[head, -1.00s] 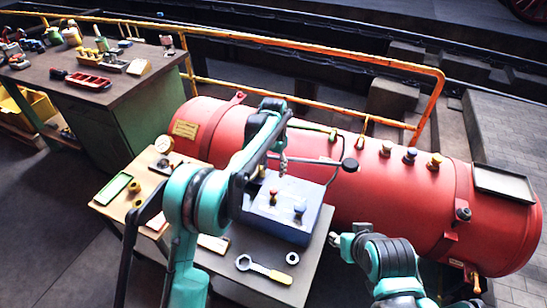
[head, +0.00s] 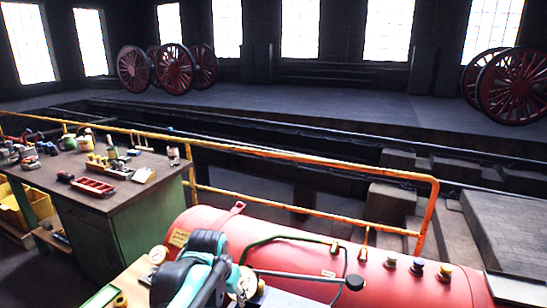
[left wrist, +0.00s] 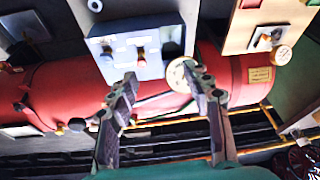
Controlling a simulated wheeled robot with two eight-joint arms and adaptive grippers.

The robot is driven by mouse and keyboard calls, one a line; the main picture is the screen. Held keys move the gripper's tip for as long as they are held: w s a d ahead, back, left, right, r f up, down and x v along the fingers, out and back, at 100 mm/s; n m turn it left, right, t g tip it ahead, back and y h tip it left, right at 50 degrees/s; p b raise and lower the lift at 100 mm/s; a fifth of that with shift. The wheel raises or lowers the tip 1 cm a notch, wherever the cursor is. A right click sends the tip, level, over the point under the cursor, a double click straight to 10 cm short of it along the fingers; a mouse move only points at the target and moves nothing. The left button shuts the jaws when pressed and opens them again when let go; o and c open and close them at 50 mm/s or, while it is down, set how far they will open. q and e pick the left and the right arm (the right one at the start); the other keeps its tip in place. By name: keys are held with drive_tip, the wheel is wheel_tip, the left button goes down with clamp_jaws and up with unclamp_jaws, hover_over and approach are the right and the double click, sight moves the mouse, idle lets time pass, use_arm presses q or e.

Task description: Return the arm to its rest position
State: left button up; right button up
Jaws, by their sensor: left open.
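In the head view my left arm, teal and black, is folded low at the bottom. Its gripper (head: 246,284) is small and partly cut off there, over the near side of the red boiler (head: 330,262). In the left wrist view my left gripper (left wrist: 160,88) is open, its two dark fingers wide apart. A pale round disc (left wrist: 180,74) shows beside the right finger; I cannot tell whether they touch. Behind the fingers are the boiler (left wrist: 70,88) and a blue box with knobs (left wrist: 122,68). My right gripper is not in view.
A yellow rail (head: 300,155) runs behind the boiler. A green workbench (head: 150,190) with a red tray (head: 93,186) and small parts stands left. A gauge (head: 158,254) sits on the near table. Red spoked wheels (head: 173,68) stand far back.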

use_arm(q)
drive_tip(key=s+a+f+n+t, duration=0.1)
drive_tip(key=s+a+f, duration=0.1)
drive_tip(key=s, duration=0.6)
drive_tip(key=s+a+f+n+t, duration=0.2)
drive_tip(key=s+a, duration=0.2)
drive_tip(key=s, duration=0.5)
drive_tip(key=shift+f, duration=0.3)
drive_tip(key=shift+a, duration=0.1)
idle(0.7)
